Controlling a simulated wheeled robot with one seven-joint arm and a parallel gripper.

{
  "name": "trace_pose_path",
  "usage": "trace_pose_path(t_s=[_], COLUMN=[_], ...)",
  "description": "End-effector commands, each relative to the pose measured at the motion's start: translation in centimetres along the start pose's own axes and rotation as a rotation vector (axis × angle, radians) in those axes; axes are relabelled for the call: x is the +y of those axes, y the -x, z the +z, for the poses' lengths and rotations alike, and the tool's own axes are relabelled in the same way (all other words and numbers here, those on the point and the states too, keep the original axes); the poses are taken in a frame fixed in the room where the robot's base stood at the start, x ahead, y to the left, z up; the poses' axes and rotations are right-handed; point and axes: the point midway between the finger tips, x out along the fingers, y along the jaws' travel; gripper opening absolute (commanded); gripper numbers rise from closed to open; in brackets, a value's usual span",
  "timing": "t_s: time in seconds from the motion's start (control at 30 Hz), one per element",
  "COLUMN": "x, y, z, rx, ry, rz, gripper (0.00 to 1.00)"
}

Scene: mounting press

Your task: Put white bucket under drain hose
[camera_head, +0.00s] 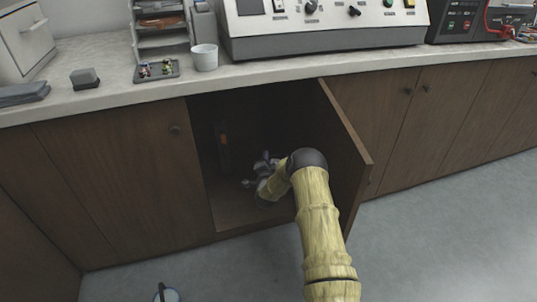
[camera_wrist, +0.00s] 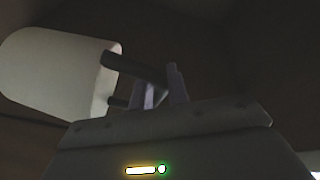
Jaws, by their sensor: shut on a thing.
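My gripper (camera_head: 258,170) is inside the open cabinet under the counter, near its floor. In the wrist view, its fingers (camera_wrist: 161,90) are closed at a dark handle-like bar. This bar joins a pale rounded body (camera_wrist: 55,75) at the left, which looks like the white bucket lying across the picture. In the head view I cannot make the bucket out inside the cabinet; my gripper and the shadow hide that spot. I cannot clearly identify the drain hose. A dark upright thing with an orange part (camera_head: 224,140) shows at the cabinet's left inside.
The cabinet door (camera_head: 345,150) stands open to the right of my arm. A small white cup (camera_head: 204,57) stands on the counter (camera_head: 110,100) near a grey machine (camera_head: 320,25). A blue-rimmed container (camera_head: 167,295) is on the floor at the bottom edge. The remaining visible floor is clear.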

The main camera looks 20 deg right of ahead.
Motion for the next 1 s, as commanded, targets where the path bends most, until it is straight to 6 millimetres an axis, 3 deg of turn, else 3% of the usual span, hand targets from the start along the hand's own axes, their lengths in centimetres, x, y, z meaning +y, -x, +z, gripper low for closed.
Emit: trace_pose_path(t_s=[0.03, 1.0], x=[-1.9, -17.6], y=[0.4, 8.0], z=[-1.0, -8.4], rx=[-0.006, -0.106], ry=[0.0, 0.0], rz=[-0.002, -0.061], gripper=[0.0, 0.0])
